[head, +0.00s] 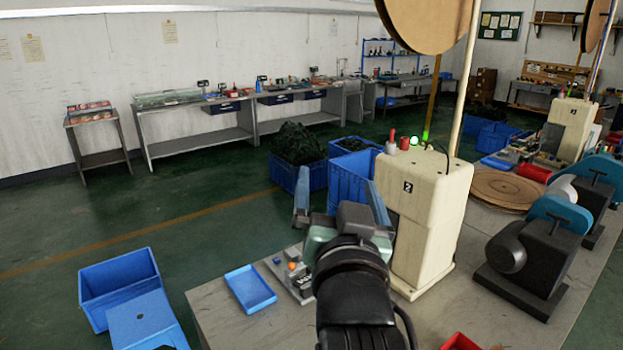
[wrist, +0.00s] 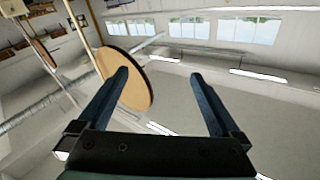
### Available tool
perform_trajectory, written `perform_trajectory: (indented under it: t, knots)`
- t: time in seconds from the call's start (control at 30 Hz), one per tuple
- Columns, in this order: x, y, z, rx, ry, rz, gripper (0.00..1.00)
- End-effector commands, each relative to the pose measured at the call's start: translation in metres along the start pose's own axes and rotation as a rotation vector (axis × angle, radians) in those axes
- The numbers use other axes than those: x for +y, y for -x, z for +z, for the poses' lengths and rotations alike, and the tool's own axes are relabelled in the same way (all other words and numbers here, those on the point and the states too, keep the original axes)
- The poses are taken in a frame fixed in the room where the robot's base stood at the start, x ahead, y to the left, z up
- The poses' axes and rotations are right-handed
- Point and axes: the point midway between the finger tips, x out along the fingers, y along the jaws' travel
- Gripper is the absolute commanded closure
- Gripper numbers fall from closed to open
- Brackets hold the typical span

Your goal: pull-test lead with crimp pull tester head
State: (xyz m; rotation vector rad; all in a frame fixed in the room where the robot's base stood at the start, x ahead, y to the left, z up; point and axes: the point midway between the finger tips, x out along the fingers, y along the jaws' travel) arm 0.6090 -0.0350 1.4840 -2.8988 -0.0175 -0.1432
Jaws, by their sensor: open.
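My gripper (head: 336,186) is raised above the near end of the grey workbench, left of a cream machine, with its two blue fingers spread apart. In the wrist view my gripper (wrist: 160,75) is open and empty, pointing up towards the windows and ceiling. I cannot make out a lead in either view. A small grey device with an orange knob (head: 292,266) sits on the bench, partly hidden by my arm; I cannot tell whether it is the crimp pull tester.
The cream machine (head: 430,220) stands close right of my gripper. A blue tray (head: 250,288) lies on the workbench (head: 215,309). Dark machines (head: 530,260) stand at right. Blue bins (head: 118,285) stand on the floor at left. A wooden disc (wrist: 130,80) hangs overhead behind the left finger.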

Motion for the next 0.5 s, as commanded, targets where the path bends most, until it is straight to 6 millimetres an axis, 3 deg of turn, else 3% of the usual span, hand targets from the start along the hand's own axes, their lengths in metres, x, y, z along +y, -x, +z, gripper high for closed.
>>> perform_trajectory:
  t: [0.1, 0.2, 0.33, 0.5]
  knots:
    - [-0.036, 0.042, -0.067, 0.271, 0.103, -0.060, 0.00]
    - [-0.056, 0.083, -0.113, 0.458, 0.165, -0.080, 0.00]
    - [-0.070, 0.127, -0.149, 0.625, 0.212, -0.086, 0.00]
    - [-0.076, 0.152, -0.167, 0.711, 0.235, -0.081, 0.00]
